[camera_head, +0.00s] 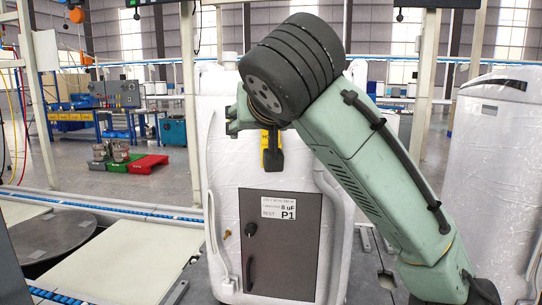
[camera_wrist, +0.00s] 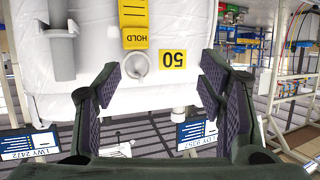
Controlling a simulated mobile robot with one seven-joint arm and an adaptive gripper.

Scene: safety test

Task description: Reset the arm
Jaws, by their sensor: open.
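My green arm (camera_head: 375,165) reaches up from the lower right in the head view, its dark ribbed joint (camera_head: 292,65) in front of a white wrapped unit (camera_head: 225,140). My gripper hardly shows there, hidden behind the joint. In the wrist view my gripper (camera_wrist: 160,78) is open, with nothing between its ribbed pads. Beyond the fingers is a white wrapped surface (camera_wrist: 90,75) with a yellow part marked HOLD (camera_wrist: 135,38), upside down, and a yellow label 50 (camera_wrist: 172,58). A round light knob (camera_wrist: 137,65) lies beyond the gap, apart from the fingers.
The unit has a dark panel (camera_head: 285,240) marked P1, with a black handle (camera_head: 250,270). Another wrapped unit (camera_head: 490,180) stands at right. A blue-edged conveyor (camera_head: 110,207) runs at left. Red and green bins (camera_head: 145,163) sit on the open floor behind.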

